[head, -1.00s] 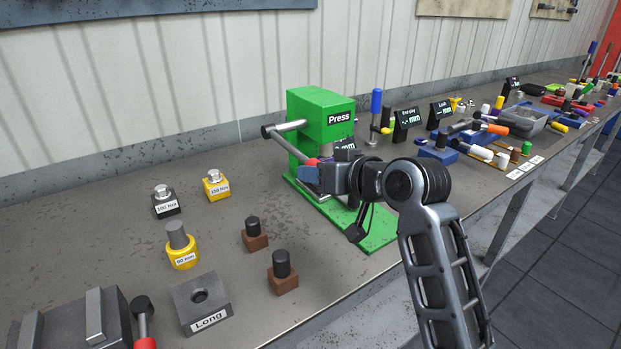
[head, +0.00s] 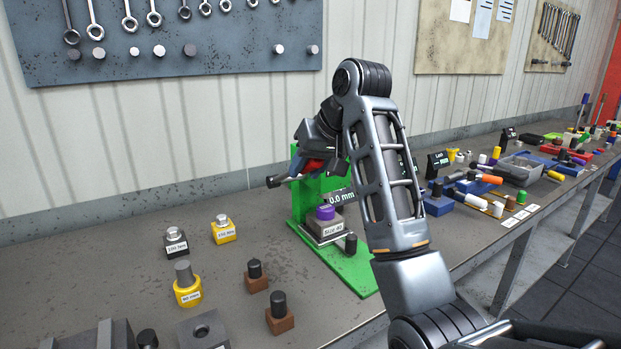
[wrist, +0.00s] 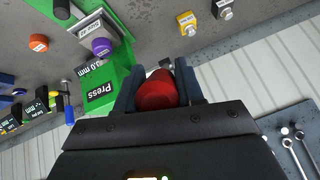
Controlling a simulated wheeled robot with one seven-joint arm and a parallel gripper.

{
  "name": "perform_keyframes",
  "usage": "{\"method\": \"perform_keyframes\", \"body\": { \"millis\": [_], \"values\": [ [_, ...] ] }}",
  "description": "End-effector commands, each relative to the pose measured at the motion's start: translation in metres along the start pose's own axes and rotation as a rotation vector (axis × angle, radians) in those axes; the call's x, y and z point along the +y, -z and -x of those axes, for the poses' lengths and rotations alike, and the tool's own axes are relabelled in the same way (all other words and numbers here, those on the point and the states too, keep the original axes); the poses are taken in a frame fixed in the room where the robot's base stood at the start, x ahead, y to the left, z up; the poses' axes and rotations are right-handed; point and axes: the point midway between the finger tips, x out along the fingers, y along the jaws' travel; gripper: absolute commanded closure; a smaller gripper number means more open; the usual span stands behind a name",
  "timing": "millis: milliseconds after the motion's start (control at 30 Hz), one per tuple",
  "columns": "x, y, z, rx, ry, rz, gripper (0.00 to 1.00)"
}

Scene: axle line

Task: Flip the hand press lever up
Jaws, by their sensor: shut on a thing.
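The green hand press (head: 302,200) stands on the bench, partly hidden behind my arm in the head view. It also shows in the wrist view (wrist: 117,85). Its lever has a red grip (wrist: 156,92), which sits between the fingers of my gripper (wrist: 157,88). In the head view my gripper (head: 318,155) is at the top of the press, shut on the red grip (head: 313,166). The lever's crossbar with a dark end (head: 273,181) sticks out left of the press. A purple piece (head: 325,212) sits on a grey block (head: 325,228) under the press.
Yellow (head: 223,229) and black (head: 175,242) labelled blocks stand left of the press. Brown bases with black pegs (head: 257,276) are in front of them. A display (head: 437,163) and several tools stand to the right. A tool board (head: 180,40) hangs above.

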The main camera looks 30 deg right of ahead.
Motion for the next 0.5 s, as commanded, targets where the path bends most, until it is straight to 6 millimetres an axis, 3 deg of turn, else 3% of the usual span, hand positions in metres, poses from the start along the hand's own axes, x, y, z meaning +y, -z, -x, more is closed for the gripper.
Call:
{"method": "perform_keyframes", "body": {
  "millis": [500],
  "values": [
    [-0.0022,0.0071,0.0029,-0.022,-0.006,-0.002,1.00]
  ]
}}
